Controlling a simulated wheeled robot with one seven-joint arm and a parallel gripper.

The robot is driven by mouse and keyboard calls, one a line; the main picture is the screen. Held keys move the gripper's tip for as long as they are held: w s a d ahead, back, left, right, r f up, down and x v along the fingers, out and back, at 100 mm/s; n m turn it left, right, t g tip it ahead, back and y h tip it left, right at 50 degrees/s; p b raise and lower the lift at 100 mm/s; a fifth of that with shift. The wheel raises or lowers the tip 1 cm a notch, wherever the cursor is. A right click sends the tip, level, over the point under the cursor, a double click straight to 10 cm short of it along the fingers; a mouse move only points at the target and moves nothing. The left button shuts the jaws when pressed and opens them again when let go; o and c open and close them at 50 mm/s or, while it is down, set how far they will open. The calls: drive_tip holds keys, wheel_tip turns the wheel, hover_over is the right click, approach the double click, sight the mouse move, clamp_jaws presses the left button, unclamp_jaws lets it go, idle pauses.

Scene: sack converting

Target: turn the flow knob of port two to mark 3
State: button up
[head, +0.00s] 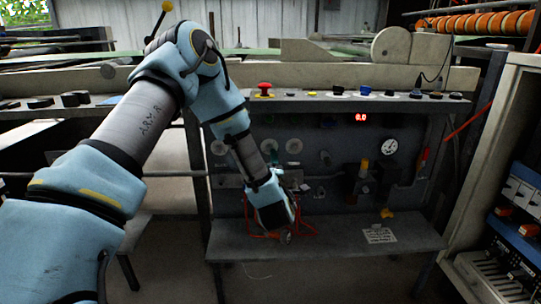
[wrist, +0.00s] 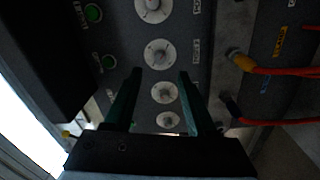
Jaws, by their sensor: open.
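My gripper (wrist: 160,72) is open in the wrist view, its two dark fingers apart with nothing between the tips. A column of round white dials with small knobs lies beyond the fingers: a top dial (wrist: 153,8), a second dial (wrist: 160,55), a third dial (wrist: 164,92) and a small lowest one (wrist: 168,120). The third and lowest show between the fingers, and the second is just past the tips. Which belongs to port two I cannot tell; the labels and marks are unreadable. In the head view my gripper (head: 277,213) is low before the dark panel (head: 325,215), covering part of it.
In the wrist view, green buttons (wrist: 93,13) lie left of the dials; a brass fitting (wrist: 240,60) with an orange hose (wrist: 290,71) is right. In the head view, a ledge (head: 330,240) juts below the panel, and a gauge (head: 389,146) and red display (head: 361,117) are right.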

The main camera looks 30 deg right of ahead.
drive_tip(key=v, duration=0.3)
drive_tip(key=shift+s+a, duration=0.15)
drive_tip(key=shift+s, duration=0.15)
